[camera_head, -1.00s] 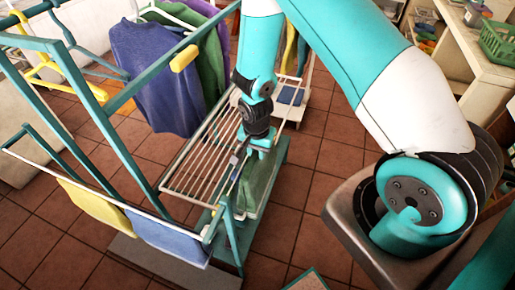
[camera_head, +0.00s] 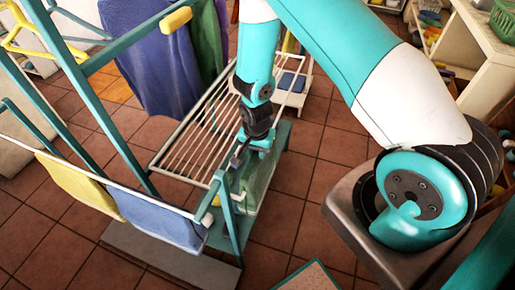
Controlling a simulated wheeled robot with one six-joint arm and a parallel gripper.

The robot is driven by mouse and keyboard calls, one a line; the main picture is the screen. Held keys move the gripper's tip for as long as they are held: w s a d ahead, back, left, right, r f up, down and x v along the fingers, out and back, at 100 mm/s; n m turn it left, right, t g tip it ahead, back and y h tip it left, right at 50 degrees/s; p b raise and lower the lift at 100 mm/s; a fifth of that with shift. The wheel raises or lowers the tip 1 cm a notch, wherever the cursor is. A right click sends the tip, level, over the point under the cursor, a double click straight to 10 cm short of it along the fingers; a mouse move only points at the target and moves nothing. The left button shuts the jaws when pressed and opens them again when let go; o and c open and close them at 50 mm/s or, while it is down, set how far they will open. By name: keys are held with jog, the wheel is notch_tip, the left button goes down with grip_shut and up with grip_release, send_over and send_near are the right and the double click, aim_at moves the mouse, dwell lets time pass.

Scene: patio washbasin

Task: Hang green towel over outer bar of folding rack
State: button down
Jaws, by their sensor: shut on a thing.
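My gripper (camera_head: 240,155) is at the right edge of the white slatted folding rack (camera_head: 190,140), pointing down. It is shut on the green towel (camera_head: 258,178), which hangs below and to the right of it, beside the teal frame. My wrist covers part of the towel and of the rack's right edge. The fingertips are small and dark, so the exact grip point is hard to see. I cannot tell whether the towel touches the outer bar.
A yellow towel (camera_head: 82,187) and a blue towel (camera_head: 160,222) hang on a front rail at the left. Purple and green garments (camera_head: 150,60) hang behind the rack. Tiled floor (camera_head: 305,185) is open at the right.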

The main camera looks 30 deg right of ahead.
jog(key=shift+f+b, duration=2.05)
jog(key=shift+f, duration=1.05)
jog(key=c, duration=0.9)
grip_release()
notch_tip(320, 180, up, 9)
jog(key=p, duration=0.6)
jog(key=shift+p, duration=0.4)
